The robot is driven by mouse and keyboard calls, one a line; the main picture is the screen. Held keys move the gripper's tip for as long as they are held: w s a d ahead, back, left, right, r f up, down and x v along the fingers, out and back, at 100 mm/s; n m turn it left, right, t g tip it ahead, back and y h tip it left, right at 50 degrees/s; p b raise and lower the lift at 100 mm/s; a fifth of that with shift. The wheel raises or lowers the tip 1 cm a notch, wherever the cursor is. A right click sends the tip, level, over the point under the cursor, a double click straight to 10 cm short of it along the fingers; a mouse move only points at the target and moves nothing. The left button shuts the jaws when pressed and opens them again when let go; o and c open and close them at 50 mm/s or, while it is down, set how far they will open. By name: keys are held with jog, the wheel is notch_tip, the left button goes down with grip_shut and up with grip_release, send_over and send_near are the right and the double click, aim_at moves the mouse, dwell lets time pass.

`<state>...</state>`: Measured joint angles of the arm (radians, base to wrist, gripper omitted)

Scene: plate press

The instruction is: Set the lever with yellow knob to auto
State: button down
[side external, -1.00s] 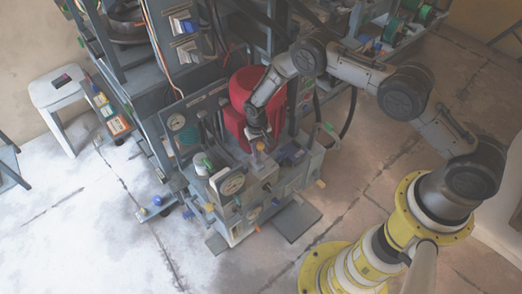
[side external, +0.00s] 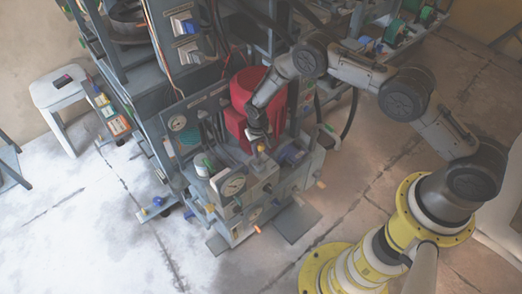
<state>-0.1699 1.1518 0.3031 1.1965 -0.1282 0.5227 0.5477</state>
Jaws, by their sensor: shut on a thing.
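The fingers and the lever's lower part are small here, and I cannot read any auto marking. The press unit (side external: 266,180) carries the lever on its upper face.
A red cylinder (side external: 240,95) stands close behind my gripper. A white stool (side external: 58,95) stands at far left.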

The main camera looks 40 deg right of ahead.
jog(key=shift+w+r, duration=0.1)
jog(key=shift+w, duration=0.15)
jog(key=c, duration=0.8)
grip_release()
jog(key=shift+c, duration=0.2)
jog(key=o, duration=0.3)
jog(key=shift+s, duration=0.15)
jog(key=r, duration=0.9)
jog(key=a+r, duration=0.1)
jog(key=r, duration=0.3)
jog(key=shift+r, duration=0.35)
